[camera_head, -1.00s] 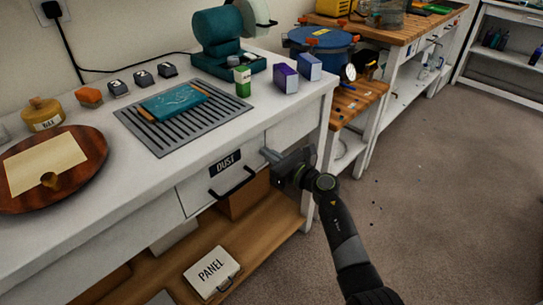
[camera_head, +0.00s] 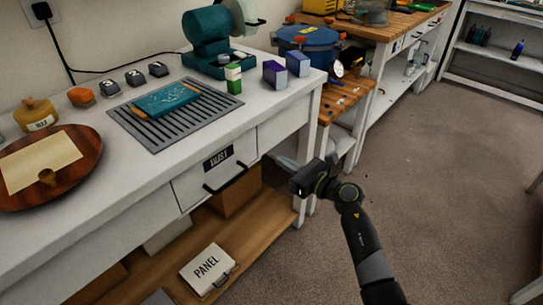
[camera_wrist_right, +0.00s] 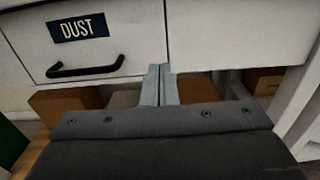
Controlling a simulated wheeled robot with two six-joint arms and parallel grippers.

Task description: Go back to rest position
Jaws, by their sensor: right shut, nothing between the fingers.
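My right gripper (camera_head: 280,160) is in front of the white bench, near its right leg and to the right of the drawer labelled DUST (camera_head: 215,170). Its fingers are shut and hold nothing. In the right wrist view the shut fingers (camera_wrist_right: 160,80) point at the bench front, just right of the drawer's black handle (camera_wrist_right: 85,68). The drawer looks closed. My left gripper does not show in the head view.
The bench top (camera_head: 100,95) holds a teal piece on a grey slatted rack (camera_head: 205,118), a round brown board (camera_head: 90,160) and small boxes. A PANEL case (camera_head: 208,268) lies on the lower shelf. A blue pot (camera_head: 305,42) stands beyond. Open floor (camera_head: 450,170) lies to the right.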

